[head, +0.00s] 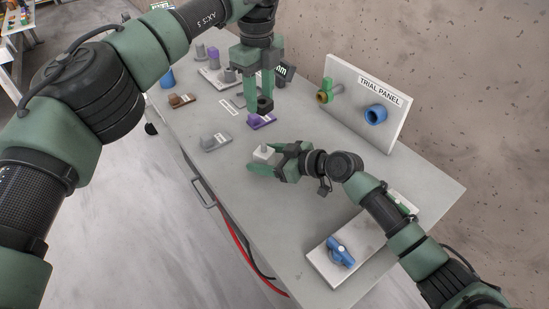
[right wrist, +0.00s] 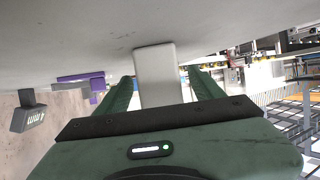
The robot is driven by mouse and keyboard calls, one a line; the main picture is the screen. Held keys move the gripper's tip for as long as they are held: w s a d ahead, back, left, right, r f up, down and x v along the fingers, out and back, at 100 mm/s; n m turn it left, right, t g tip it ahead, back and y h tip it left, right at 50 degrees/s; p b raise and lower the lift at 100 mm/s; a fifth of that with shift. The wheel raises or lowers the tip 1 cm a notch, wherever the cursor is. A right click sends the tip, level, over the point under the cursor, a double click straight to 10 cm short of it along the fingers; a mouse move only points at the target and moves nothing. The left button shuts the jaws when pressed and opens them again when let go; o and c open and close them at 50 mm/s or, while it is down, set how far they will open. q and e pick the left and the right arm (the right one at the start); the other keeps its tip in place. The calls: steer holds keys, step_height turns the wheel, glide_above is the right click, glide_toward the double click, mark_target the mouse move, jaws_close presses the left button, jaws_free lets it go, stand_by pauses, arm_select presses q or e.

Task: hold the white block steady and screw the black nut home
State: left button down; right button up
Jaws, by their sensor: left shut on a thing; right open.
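The white block (head: 266,154) stands on the grey stone slab with a small stud on top. My right gripper (head: 262,162) is around it, with one finger on each side. In the right wrist view the white block (right wrist: 157,78) sits between the open fingers (right wrist: 162,92), and gaps show on both sides. My left gripper (head: 261,98) points down above the slab, shut on the black nut (head: 265,104). The nut is above the purple block (head: 262,120) in the picture, behind the white block and apart from it.
A grey block (head: 215,142) and a brown block (head: 181,100) lie to the left. The trial panel (head: 368,95) stands at the back right with a green-and-brass fitting and a blue ring. A plate with a blue valve handle (head: 341,252) lies at the front right.

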steer(key=shift+w+a, duration=0.1)
jaws_close()
steer(key=c, duration=1.1)
jaws_free()
jaws_close()
arm_select(q)
steer(key=shift+f, duration=0.1)
steer(key=shift+f, duration=4.35)
steer(key=shift+f, duration=0.4)
steer(key=shift+f, duration=0.35)
